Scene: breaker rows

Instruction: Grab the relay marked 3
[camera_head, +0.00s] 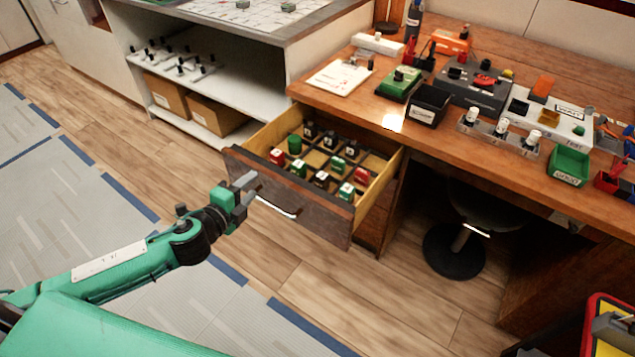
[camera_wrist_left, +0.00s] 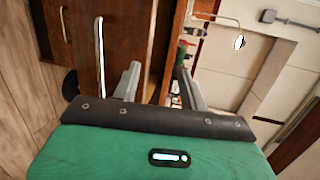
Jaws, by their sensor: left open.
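Several relays in red, green and black, with white labels on top, stand in the compartments of an open wooden drawer (camera_head: 315,223). Among them are a red relay (camera_head: 277,156), a green relay (camera_head: 294,145) and another red relay (camera_head: 361,175). The label marks are too small to read, so I cannot tell which is marked 3. My left gripper (camera_head: 250,189) is open and empty, in front of the drawer's left front. In the left wrist view its two fingers (camera_wrist_left: 158,82) stand apart with the drawer beyond. My right gripper is not in view.
The workbench (camera_head: 420,135) above the drawer holds a black bin (camera_head: 428,106), a green bin (camera_head: 569,166) and devices. A stool (camera_head: 455,250) stands under it. A white shelf with cardboard boxes (camera_head: 215,116) is left of the drawer. The floor before the drawer is clear.

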